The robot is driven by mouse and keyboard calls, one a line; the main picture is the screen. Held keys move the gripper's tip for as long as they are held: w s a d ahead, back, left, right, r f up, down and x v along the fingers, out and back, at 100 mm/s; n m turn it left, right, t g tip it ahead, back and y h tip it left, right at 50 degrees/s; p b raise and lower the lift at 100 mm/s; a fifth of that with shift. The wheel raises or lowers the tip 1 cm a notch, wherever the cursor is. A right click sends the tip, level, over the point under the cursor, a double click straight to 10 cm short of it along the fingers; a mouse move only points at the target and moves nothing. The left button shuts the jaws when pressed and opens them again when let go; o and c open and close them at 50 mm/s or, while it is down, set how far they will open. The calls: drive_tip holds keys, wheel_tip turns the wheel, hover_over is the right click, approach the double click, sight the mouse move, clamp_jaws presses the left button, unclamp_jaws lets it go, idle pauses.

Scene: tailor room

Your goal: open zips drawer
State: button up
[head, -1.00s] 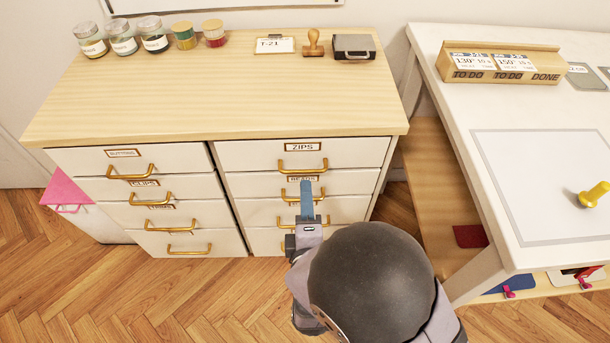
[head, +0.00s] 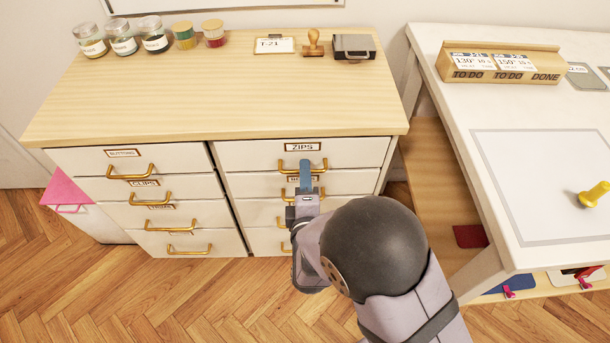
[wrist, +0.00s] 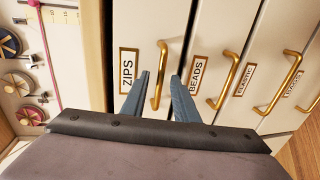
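The zips drawer (head: 245,153) is the top drawer of the right column of the white cabinet, and its front lies flush and closed. Its label (head: 302,147) reads ZIPS, which also shows in the wrist view (wrist: 128,78). Its brass handle (head: 285,169) is partly covered by my gripper (head: 305,165) in the head view. In the wrist view the two blue fingers of my gripper (wrist: 161,80) are apart, with the zips handle (wrist: 158,90) in the gap between them. I cannot tell whether either finger touches it.
Jars, a stamp (head: 313,45) and a dark case (head: 354,47) stand on the cabinet top. A white table (head: 455,120) stands to the right.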

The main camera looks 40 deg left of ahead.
drive_tip(key=shift+c, duration=0.7)
clamp_jaws()
idle(0.8)
